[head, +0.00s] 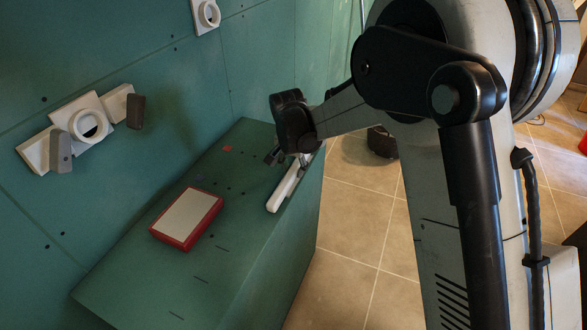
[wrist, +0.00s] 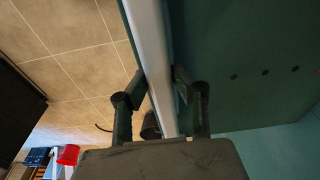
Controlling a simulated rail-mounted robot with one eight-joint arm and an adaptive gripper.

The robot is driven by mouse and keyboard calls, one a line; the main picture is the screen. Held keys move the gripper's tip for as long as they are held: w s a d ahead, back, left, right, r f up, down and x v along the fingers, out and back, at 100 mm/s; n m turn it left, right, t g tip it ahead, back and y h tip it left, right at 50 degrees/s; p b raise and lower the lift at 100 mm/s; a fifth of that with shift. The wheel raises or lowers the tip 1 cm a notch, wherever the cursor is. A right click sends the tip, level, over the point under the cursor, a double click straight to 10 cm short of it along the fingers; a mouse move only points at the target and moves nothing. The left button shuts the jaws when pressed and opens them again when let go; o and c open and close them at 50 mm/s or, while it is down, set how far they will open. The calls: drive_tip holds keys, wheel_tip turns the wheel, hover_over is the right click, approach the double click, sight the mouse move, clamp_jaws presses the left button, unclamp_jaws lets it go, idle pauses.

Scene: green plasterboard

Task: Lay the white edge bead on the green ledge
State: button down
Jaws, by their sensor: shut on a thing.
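The white edge bead (head: 284,190) is a slim white bar in the head view, at the right edge of the green ledge (head: 235,245). I cannot tell whether it touches the ledge top. My gripper (head: 290,160) is at the bead's far end, shut on it. In the wrist view the bead (wrist: 152,60) runs up the picture between the two dark fingers of my gripper (wrist: 158,82), along the line between ledge and floor. The ledge's green surface (wrist: 240,40) fills the right of that view. The bead's far end is partly hidden by my gripper in the head view.
A red-rimmed block with a pale top (head: 187,217) lies on the ledge, left of the bead. A small red piece (head: 228,149) lies near the wall. White fittings (head: 85,125) are on the green wall. Tiled floor (head: 350,240) lies beyond the ledge's right edge.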

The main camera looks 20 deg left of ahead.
drive_tip(key=shift+f+b, duration=0.6)
drive_tip(key=shift+f, duration=0.05)
drive_tip(key=c, duration=1.4)
unclamp_jaws()
drive_tip(key=shift+o, duration=0.2)
wheel_tip(320, 180, up, 12)
drive_tip(key=s, duration=0.1)
drive_tip(key=shift+s, duration=0.4)
drive_tip(key=shift+a, duration=0.1)
